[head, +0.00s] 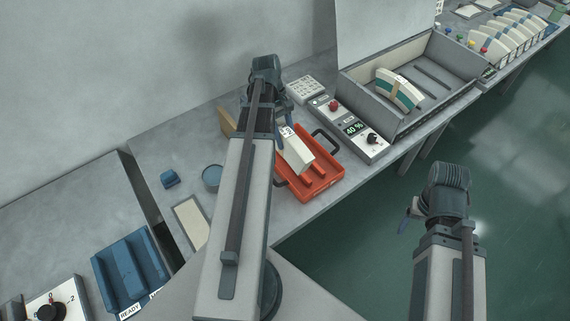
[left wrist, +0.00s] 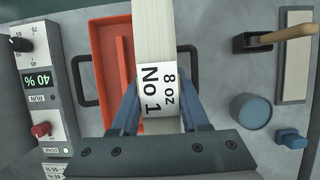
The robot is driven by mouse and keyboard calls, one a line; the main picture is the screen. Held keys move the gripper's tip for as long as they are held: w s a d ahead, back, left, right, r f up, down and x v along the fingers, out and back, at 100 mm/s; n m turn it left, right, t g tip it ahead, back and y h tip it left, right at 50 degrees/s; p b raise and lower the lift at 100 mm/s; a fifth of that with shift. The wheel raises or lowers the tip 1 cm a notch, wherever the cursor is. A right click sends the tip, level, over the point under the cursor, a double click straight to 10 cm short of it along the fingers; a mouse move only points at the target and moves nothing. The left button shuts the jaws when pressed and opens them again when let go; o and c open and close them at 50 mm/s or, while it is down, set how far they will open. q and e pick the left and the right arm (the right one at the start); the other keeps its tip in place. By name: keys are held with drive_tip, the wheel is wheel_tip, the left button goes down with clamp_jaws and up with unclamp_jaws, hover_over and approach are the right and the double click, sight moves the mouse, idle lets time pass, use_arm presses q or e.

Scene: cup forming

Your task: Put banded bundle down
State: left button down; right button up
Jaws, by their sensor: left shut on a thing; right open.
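The banded bundle (left wrist: 153,45) is a pale stack with a white band marked "8 oz No 1". My left gripper (left wrist: 160,112) is shut on it, with one blue finger on each side of the band. In the head view the bundle (head: 297,153) is over the orange tray (head: 333,178), which has dark handles and raised orange rails. I cannot tell whether the bundle touches the tray. My arm hides the tray's left part in the head view. My right gripper (head: 408,218) is open and empty, away from the bench over the green floor.
Right of the tray is a control panel (head: 362,143) reading 40 %, beside a grey open bin (head: 430,95) holding another banded stack (head: 398,90). A blue round container (head: 211,178), a blue block (head: 170,179) and a pale pad (head: 191,222) lie left.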

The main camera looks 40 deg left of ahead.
sight(285, 150)
use_arm(q)
drive_tip(key=shift+f+b, duration=3.15)
wheel_tip(285, 150, down, 4)
drive_tip(key=b, duration=0.4)
drive_tip(key=shift+r, duration=0.2)
drive_tip(key=shift+f, duration=0.1)
drive_tip(key=c, duration=0.8)
unclamp_jaws()
drive_tip(key=shift+f, duration=0.1)
drive_tip(key=shift+c, duration=0.2)
drive_tip(key=o, duration=0.4)
drive_tip(key=shift+o, duration=0.2)
